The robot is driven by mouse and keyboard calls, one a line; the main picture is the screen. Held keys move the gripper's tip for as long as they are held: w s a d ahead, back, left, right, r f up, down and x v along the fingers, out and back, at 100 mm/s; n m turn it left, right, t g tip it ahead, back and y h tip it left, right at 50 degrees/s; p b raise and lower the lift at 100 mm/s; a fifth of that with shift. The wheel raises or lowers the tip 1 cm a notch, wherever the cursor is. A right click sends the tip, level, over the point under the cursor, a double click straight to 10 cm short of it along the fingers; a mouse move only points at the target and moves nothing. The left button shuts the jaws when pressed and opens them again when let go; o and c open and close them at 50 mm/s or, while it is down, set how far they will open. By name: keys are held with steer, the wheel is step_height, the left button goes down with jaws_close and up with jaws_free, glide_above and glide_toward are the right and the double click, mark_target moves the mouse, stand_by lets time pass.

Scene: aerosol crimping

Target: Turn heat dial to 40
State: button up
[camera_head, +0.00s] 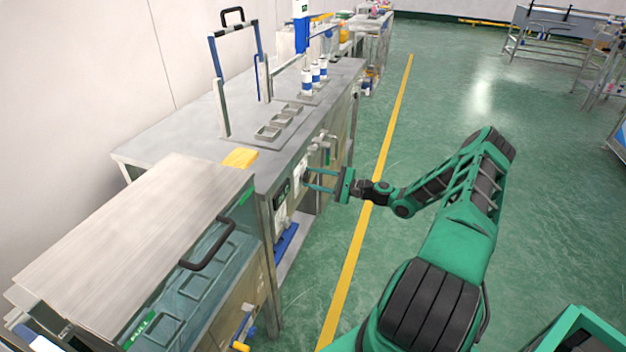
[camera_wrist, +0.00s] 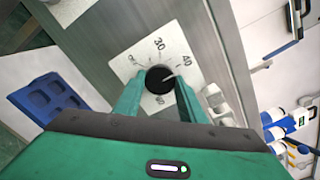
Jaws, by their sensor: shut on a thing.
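The heat dial is a black round knob (camera_wrist: 158,80) on a white square plate (camera_wrist: 137,62) with printed numbers, among them 30 and 40. A short white mark on the knob points right and slightly up, toward the side where 40 is printed; I cannot tell if it lines up exactly. My gripper (camera_wrist: 160,85) has one green finger on each side of the knob and is shut on it. In the head view my gripper (camera_head: 308,181) reaches leftward to the white dial plate (camera_head: 301,167) on the bench front; the knob is too small to make out there.
The dial sits on the front of a long metal bench (camera_head: 185,140) with small trays and several white-and-blue cans (camera_head: 315,74) on top. A lidded tank with a black handle (camera_head: 208,246) stands nearer. Green floor right of the bench is clear.

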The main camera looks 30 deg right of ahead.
steer(key=shift+d+f, duration=0.1)
steer(key=shift+d, duration=0.1)
steer(key=o, duration=1)
steer(key=shift+o, duration=0.2)
steer(key=shift+a, duration=0.1)
steer(key=v, duration=1)
steer(key=shift+s+d, duration=0.25)
steer(key=shift+d, duration=0.05)
